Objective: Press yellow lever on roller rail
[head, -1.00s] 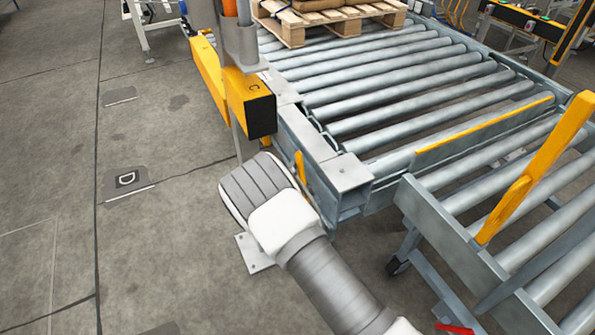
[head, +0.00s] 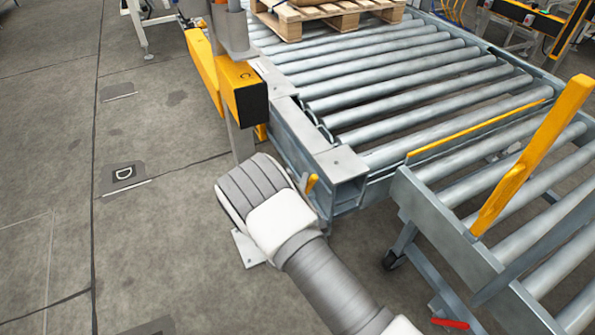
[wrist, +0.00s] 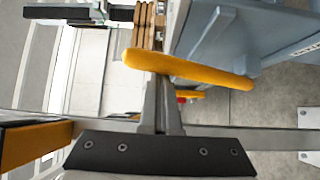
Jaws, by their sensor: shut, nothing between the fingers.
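The small yellow lever (head: 311,183) is on the side of the roller rail (head: 343,163), near its front corner, and leans to the right in the head view. In the wrist view the lever (wrist: 190,69) lies across the upper middle as a rounded yellow bar. My gripper (wrist: 162,88) is shut and empty, with its fingertips right at the lever; I cannot tell for sure whether they touch. In the head view my wrist is just left of the lever and hides the fingers.
A yellow post block (head: 243,94) stands left of the rail, close above my wrist. A roller cart (head: 440,212) with an upright yellow bar (head: 530,158) is at the right. A wooden pallet (head: 330,20) sits on the far rollers. The floor at left is clear.

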